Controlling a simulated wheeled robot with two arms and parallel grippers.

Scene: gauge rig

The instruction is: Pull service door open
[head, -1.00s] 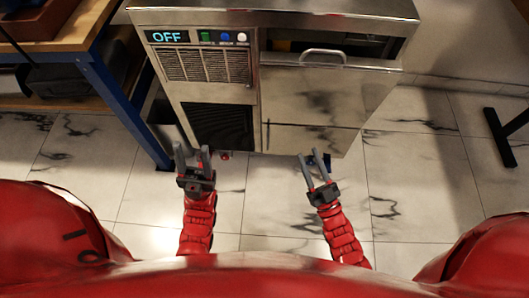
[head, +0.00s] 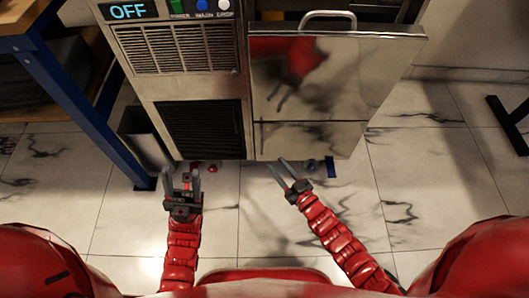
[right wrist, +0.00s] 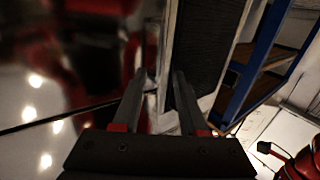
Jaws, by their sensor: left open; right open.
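The steel machine has a shiny front door panel (head: 320,85) on its right half, with a lower steel strip (head: 310,138) under it. I cannot tell which panel is the service door. A curved bar handle (head: 328,17) sits at the panel's top. My right gripper (head: 281,171) is open and empty, just below and in front of the lower strip's left end. In the right wrist view its jaws (right wrist: 158,85) point at the seam between shiny steel and the dark grille (right wrist: 210,45). My left gripper (head: 182,178) is open and empty, below the dark grille (head: 202,130).
An OFF display (head: 128,11) and buttons sit above a slatted vent (head: 175,47). A blue-legged table (head: 85,95) and a grey bin (head: 145,140) stand at left. A black stand (head: 508,125) is at right. Marbled floor (head: 420,180) is open at right.

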